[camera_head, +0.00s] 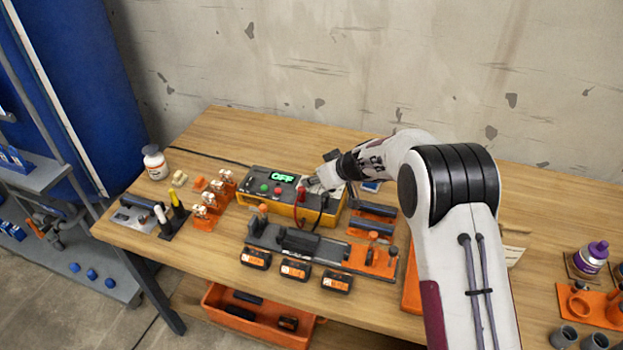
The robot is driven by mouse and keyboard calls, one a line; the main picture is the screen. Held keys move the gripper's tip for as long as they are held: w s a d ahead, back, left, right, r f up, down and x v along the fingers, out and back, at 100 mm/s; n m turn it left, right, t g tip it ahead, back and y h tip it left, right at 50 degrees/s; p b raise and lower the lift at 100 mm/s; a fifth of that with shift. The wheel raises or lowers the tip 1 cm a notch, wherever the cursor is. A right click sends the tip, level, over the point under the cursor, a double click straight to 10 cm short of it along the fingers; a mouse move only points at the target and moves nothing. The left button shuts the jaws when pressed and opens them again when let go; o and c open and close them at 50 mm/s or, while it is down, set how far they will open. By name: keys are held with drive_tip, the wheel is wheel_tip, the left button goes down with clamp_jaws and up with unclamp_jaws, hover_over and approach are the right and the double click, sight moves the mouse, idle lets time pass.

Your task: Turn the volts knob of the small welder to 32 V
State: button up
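The small welder (281,207) is a yellow box with a grey top at the back middle of the wooden table. Its green display (283,178) reads OFF. A green button and a red button sit below the display. My gripper (309,187) is at the right part of the welder's top, beside the display, and my arm reaches in from the right. The volts knob cannot be made out; the gripper may cover it. The gripper is too small and turned away to show whether its fingers are open or shut, or touching anything.
A red plug-like part with a dark cable (301,195) stands at the welder's front right. Orange holders (203,219) stand to its left. A grey fixture (300,243) and several orange-labelled battery-like blocks (295,270) lie in front.

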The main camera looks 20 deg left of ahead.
drive_tip(key=shift+x, duration=0.8)
clamp_jaws()
